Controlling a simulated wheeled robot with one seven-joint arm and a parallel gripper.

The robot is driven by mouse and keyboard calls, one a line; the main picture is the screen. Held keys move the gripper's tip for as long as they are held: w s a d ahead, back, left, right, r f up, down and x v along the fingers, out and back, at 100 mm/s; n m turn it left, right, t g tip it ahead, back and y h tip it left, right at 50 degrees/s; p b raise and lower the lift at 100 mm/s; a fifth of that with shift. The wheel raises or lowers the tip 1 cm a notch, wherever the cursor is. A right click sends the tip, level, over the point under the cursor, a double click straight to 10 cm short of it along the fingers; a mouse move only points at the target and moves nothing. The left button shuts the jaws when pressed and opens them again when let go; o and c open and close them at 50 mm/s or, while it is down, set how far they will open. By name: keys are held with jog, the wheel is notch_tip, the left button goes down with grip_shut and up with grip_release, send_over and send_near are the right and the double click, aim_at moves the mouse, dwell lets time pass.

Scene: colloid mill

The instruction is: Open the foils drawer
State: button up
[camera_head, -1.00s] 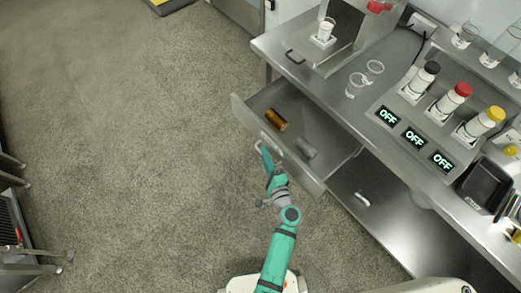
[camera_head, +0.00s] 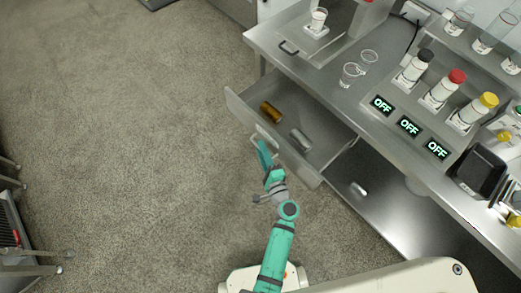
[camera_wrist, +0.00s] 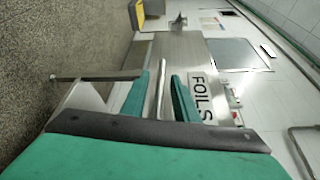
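The foils drawer (camera_head: 240,110) under the steel counter stands pulled well out in the head view. A gold roll (camera_head: 270,112) and a silver roll (camera_head: 300,139) lie inside it. My gripper (camera_head: 262,146) is at the drawer's front face, by the handle. In the wrist view my gripper (camera_wrist: 162,92) has its two teal fingers apart. The bar handle (camera_wrist: 161,88) shows between them, with visible gaps at its sides. The FOILS label (camera_wrist: 201,98) is on the front face, to the right of the fingers.
The steel counter (camera_head: 335,75) carries clear cups (camera_head: 351,73), capped bottles (camera_head: 441,91), OFF displays (camera_head: 409,126) and a black device (camera_head: 482,168). A lower shelf (camera_head: 370,207) lies below the drawer.

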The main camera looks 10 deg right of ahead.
jog(key=s+d, duration=0.1)
jog(key=s, duration=0.9)
jog(key=shift+d+r, duration=0.3)
jog(key=shift+r, duration=0.15)
jog(key=shift+s, duration=0.1)
jog(key=s+a+f+n+g+h, duration=0.1)
jog(key=s+a+f+n+g, duration=0.15)
jog(key=s, duration=0.35)
jog(key=s+a+f+n+g+h, duration=0.1)
jog(key=s+a+n+g+h, duration=0.1)
jog(key=s+a+n, duration=0.3)
jog(key=s+a+r+n+t, duration=0.1)
jog(key=s+r+n, duration=0.3)
jog(key=r, duration=0.5)
jog(key=s+a+r+n+t, duration=0.2)
jog(key=s+r+n, duration=0.2)
jog(key=r+n, duration=0.3)
notch_tip(320, 180, up, 4)
jog(key=shift+s+f, duration=0.25)
jog(key=shift+s, duration=0.05)
